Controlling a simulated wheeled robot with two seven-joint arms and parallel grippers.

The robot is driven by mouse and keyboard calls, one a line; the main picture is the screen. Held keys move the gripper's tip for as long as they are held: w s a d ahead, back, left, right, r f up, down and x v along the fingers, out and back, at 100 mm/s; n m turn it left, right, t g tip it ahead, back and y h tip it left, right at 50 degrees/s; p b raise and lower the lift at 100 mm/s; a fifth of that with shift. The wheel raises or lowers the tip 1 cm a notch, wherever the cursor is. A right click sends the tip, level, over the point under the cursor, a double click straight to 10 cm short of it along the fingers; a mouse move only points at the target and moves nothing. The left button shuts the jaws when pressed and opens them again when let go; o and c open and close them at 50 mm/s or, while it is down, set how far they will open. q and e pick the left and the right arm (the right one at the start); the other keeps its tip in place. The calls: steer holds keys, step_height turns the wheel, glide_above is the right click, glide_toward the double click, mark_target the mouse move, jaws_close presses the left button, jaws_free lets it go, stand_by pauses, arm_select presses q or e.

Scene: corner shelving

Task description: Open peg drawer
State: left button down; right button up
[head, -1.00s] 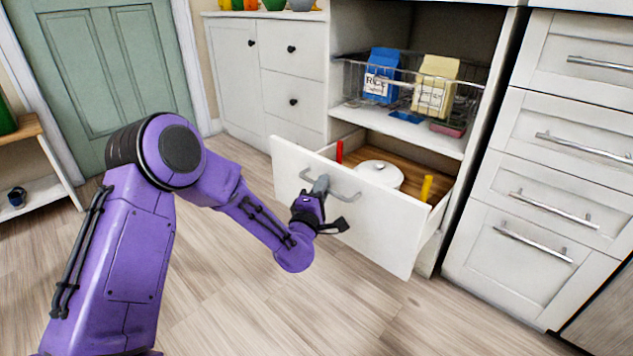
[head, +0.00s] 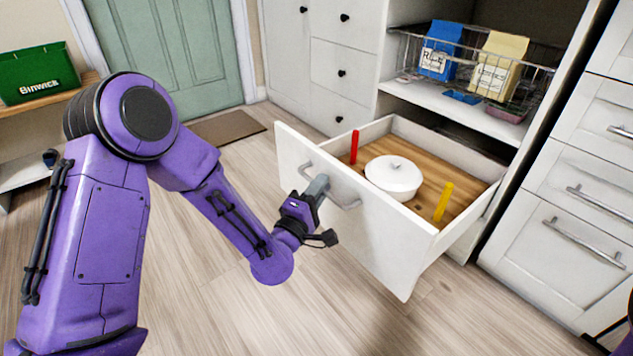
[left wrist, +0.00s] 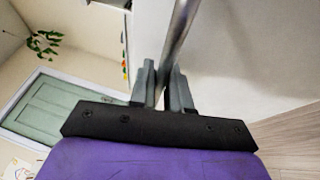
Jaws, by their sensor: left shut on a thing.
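The white peg drawer (head: 362,222) stands well out from its cabinet in the head view. Its wooden floor (head: 432,178) shows, with a red peg (head: 354,146), a yellow peg (head: 443,202) and a white lidded pot (head: 393,177) between them. My left gripper (head: 316,190) is at the drawer's front and shut on its metal bar handle (head: 345,202). In the left wrist view the handle (left wrist: 181,35) runs between the two grey fingers (left wrist: 162,85). My right gripper is not in view.
Above the drawer a wire basket (head: 545,82) holds a blue rice box (head: 440,50) and a cream box (head: 498,62). White drawers (head: 575,215) stand at right. A green crate (head: 38,73) sits on a side shelf. The wood floor (head: 190,300) before the drawer is clear.

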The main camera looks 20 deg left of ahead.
arm_select(q)
steer(key=shift+s, duration=0.35)
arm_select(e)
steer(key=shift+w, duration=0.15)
arm_select(q)
steer(key=shift+f, duration=0.1)
steer(key=c, duration=1.2)
jaws_free()
steer(key=shift+a, duration=0.1)
steer(key=shift+o, duration=0.2)
steer(key=p+v, duration=0.1)
steer(key=v, duration=0.9)
steer(key=shift+s, duration=0.3)
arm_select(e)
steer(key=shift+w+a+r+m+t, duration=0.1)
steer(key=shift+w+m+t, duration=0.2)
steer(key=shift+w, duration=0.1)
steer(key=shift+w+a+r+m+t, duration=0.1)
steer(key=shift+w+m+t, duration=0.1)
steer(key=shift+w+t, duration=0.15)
